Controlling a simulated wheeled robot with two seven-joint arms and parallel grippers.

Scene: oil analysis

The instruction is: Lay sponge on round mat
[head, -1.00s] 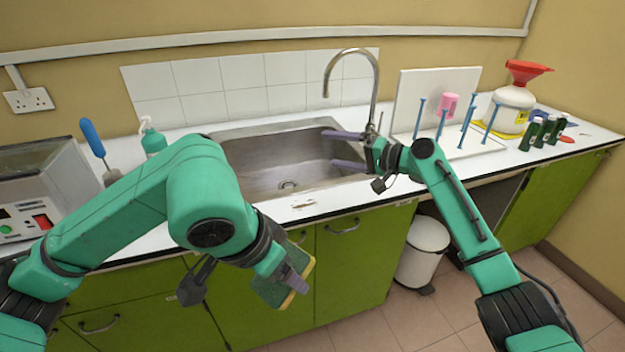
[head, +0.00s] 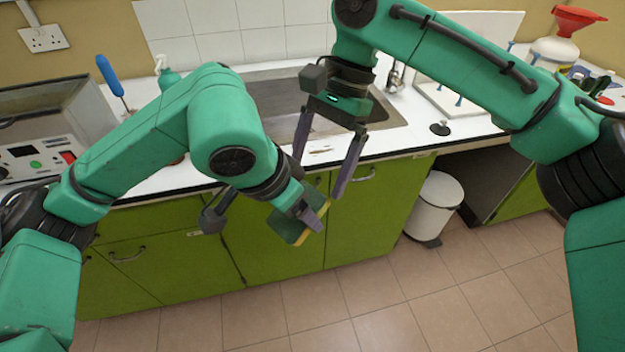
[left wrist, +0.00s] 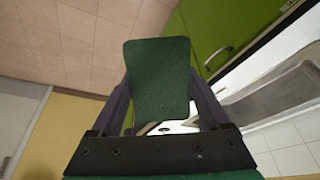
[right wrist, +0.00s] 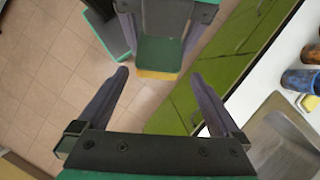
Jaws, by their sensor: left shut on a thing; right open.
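The sponge (head: 287,226), green with a yellow layer, is held tilted in front of the green cupboards, below counter height. My left gripper (head: 308,212) is shut on it. In the left wrist view the sponge's green face (left wrist: 158,80) shows between the fingers. My right gripper (head: 318,178) is open and empty, pointing down just above and to the right of the sponge. In the right wrist view the sponge (right wrist: 158,56) shows just beyond the open fingertips. I cannot pick out the round mat for sure; a small red flat thing (head: 605,100) lies at the far right of the counter.
The white counter holds a steel sink (head: 268,98), a dark round plug-like thing (head: 440,128) and a white peg board (head: 440,100). A white bin (head: 434,205) stands on the floor below. The floor before the cupboards is clear.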

